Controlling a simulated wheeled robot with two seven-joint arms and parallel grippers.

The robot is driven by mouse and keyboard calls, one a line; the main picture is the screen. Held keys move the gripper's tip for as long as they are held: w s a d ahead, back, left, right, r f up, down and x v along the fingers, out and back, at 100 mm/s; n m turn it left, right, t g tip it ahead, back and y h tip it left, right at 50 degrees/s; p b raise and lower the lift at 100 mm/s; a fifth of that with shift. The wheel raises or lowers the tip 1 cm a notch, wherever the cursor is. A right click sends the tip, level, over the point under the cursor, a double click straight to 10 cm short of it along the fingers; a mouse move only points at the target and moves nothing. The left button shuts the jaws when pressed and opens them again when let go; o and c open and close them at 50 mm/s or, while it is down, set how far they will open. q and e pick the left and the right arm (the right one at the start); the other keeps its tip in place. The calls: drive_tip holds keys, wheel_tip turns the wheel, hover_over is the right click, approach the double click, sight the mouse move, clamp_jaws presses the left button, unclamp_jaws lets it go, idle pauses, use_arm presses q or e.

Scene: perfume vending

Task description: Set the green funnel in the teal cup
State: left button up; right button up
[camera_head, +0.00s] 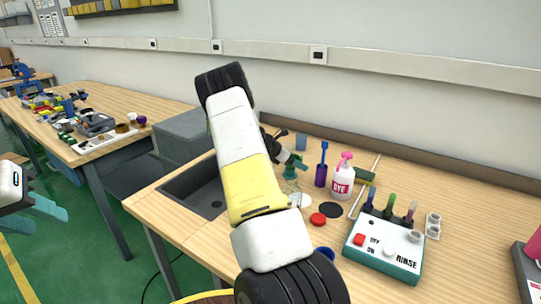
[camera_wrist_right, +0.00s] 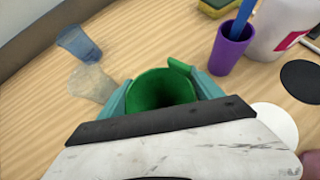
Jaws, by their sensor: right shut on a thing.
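The green funnel (camera_wrist_right: 160,90) is between the teal fingers of my right gripper (camera_wrist_right: 160,95), which is shut on it, with its wide mouth facing the wrist camera. In the head view the funnel (camera_head: 291,172) shows small beside the fingers, partly hidden by my arm. A translucent blue-teal cup (camera_wrist_right: 78,43) stands apart from the funnel, at the upper left of the wrist view. It also shows in the head view (camera_head: 301,142), behind the gripper. My left gripper (camera_head: 45,206) is open and empty at the left edge, away from the table.
A clear vessel (camera_wrist_right: 92,84) is close to the right fingers. A purple cup (camera_head: 321,175), a pink-topped DYE bottle (camera_head: 342,183), a black disc (camera_head: 331,210) and a red cap (camera_head: 318,219) stand nearby. A RINSE box (camera_head: 385,248) is at front right; a dark sink (camera_head: 195,190) at left.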

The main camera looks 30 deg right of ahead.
idle(0.4)
drive_tip(key=o, duration=1.4)
